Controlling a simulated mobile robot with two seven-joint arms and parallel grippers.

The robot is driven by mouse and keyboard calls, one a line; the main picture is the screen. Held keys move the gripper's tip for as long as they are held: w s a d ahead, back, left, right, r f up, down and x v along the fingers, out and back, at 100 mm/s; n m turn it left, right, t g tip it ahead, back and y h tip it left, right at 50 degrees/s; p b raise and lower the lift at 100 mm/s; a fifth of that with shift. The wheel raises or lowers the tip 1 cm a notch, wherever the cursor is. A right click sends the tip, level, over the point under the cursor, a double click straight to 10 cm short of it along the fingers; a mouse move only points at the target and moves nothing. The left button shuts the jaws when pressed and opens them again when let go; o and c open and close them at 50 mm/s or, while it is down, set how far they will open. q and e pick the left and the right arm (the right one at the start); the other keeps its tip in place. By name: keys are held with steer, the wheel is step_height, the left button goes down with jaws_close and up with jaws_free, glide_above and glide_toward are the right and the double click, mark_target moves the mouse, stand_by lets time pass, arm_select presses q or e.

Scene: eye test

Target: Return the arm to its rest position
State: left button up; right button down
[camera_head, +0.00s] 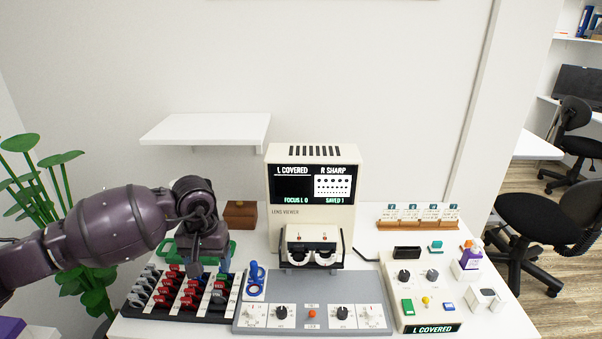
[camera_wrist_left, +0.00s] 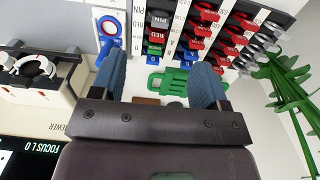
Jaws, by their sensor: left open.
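My left arm comes in from the left in the head view. Its left gripper (camera_head: 208,266) hangs low over the right part of a black rack (camera_head: 178,314) of red, grey and green lens pieces. In the left wrist view the blue-padded fingers of the left gripper (camera_wrist_left: 158,80) stand wide apart, with nothing clearly held. A green frame-like object (camera_wrist_left: 172,82) shows between and behind them; in the head view the green object (camera_head: 232,249) is partly hidden behind the gripper. I cannot tell its distance from the fingers. My right gripper is not in view.
A lens viewer (camera_head: 313,212) reads L COVERED, R SHARP. A grey control panel (camera_head: 300,296) and a cream button box (camera_head: 424,310) stand in front. A wall shelf (camera_head: 205,128) and plant (camera_head: 50,190) are near the arm.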

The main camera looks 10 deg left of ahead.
arm_select(q)
steer(key=s+d+f+n+t+h, duration=0.1)
steer(key=s+d+n+t+h, duration=0.3)
steer(key=d+n+h, duration=0.65)
steer(key=s+d+n+t+h, duration=0.35)
steer(key=d+n+h, duration=0.4)
steer(key=n, duration=0.65)
steer(key=s+a+f+n+t+y, duration=0.1)
steer(key=a+f+n+t+y, duration=0.35)
steer(key=n, duration=0.85)
steer(key=a+f+n+t+y, duration=0.25)
steer(key=n+t+y, duration=0.35)
steer(key=n, duration=0.7)
steer(key=s+a+f+n+g+y, duration=0.3)
steer(key=s+f+n, duration=0.3)
steer(key=n, duration=0.3)
steer(key=s+a+f+n+g+y, duration=0.3)
steer(key=s+f+n, duration=0.3)
steer(key=n, duration=0.2)
steer(key=shift+a+f+n+g+y, duration=0.15)
steer(key=shift+a+n+g+y, duration=0.15)
steer(key=shift+y, duration=0.55)
